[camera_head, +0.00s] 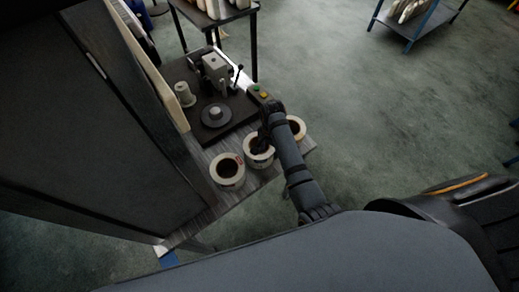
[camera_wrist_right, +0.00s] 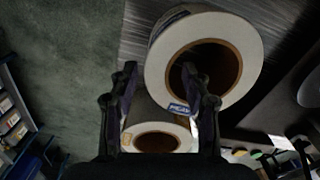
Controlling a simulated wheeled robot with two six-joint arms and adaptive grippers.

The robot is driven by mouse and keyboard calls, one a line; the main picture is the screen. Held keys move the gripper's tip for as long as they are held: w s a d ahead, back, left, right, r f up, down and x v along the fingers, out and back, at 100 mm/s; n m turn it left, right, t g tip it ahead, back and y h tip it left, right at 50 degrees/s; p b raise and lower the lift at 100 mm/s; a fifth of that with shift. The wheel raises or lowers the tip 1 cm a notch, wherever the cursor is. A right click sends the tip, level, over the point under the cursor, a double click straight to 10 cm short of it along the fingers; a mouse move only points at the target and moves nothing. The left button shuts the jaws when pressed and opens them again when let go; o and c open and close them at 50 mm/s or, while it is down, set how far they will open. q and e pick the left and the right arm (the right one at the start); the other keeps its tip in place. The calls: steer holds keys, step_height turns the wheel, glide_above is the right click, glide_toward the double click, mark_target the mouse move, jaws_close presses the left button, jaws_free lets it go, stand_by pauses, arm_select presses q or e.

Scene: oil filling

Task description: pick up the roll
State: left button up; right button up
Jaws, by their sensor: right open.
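Three pale tape rolls with brown cores lie flat on the bench in the head view: a left one (camera_head: 230,182), a middle one (camera_head: 260,164) and a right one (camera_head: 303,134). My right gripper (camera_head: 262,143) reaches down over the middle roll and hides part of its core. In the right wrist view the gripper (camera_wrist_right: 160,75) is open. One fingertip is over the hole of a large roll (camera_wrist_right: 242,75), the other outside its left edge. I cannot tell whether they touch it. A second roll (camera_wrist_right: 135,133) shows between the fingers. My left gripper is out of view.
The wooden bench (camera_head: 205,148) carries a dark machine base (camera_head: 233,122) with a grey device (camera_head: 215,70) and a small white spool (camera_head: 185,95) behind the rolls. A dark cabinet (camera_head: 80,130) stands at the left.

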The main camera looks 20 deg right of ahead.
step_height(320, 180, down, 5)
steer(key=shift+s+d+f+p, duration=0.1)
steer(key=shift+p, duration=0.55)
jaws_close()
